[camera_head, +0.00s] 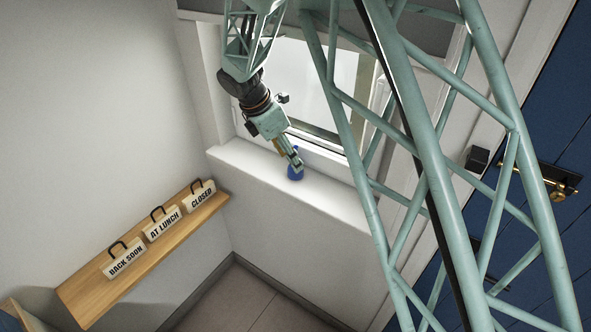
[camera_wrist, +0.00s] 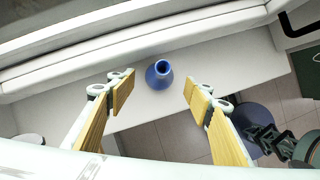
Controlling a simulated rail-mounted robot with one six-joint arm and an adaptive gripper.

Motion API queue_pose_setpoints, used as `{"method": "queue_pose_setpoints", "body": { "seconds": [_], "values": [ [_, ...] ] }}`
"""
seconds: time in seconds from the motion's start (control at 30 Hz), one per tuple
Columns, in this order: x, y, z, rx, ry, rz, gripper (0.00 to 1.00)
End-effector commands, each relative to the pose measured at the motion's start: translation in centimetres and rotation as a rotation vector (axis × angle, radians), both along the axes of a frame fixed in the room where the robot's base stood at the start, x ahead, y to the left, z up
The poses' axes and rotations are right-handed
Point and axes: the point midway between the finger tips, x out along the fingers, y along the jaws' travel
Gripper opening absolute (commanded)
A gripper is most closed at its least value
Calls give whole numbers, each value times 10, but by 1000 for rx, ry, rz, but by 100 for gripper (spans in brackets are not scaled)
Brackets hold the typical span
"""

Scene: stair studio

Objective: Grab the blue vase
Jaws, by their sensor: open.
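The blue vase (camera_head: 296,174) stands upright on the white window sill in the head view, partly hidden behind my gripper (camera_head: 294,160). In the wrist view the vase (camera_wrist: 159,76) has a round body and a narrow open neck. My gripper (camera_wrist: 158,86) is open there, with one wood-faced finger on each side of the vase's place in the picture. Both fingers appear apart from the vase, and nothing is held. I cannot tell exactly how far the fingertips are from the vase.
The white sill (camera_head: 336,192) is bare around the vase, with the window (camera_head: 310,90) behind it. A wooden shelf (camera_head: 95,290) on the left wall holds signs reading "BACK SOON" (camera_head: 124,260), "AT LUNCH" (camera_head: 162,225) and "CLOSED" (camera_head: 200,197). A blue door (camera_head: 540,120) is at right.

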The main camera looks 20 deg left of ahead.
Motion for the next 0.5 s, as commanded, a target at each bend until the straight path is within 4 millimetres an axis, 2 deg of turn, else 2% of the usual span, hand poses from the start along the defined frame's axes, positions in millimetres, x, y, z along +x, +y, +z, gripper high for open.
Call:
{"method": "queue_pose_setpoints", "body": {
  "seconds": [0.23,0.5],
  "values": [
    [2,-2,-10,-1,1,1,47],
    [9,-8,-37,-1,1,-1,47]
  ]
}}
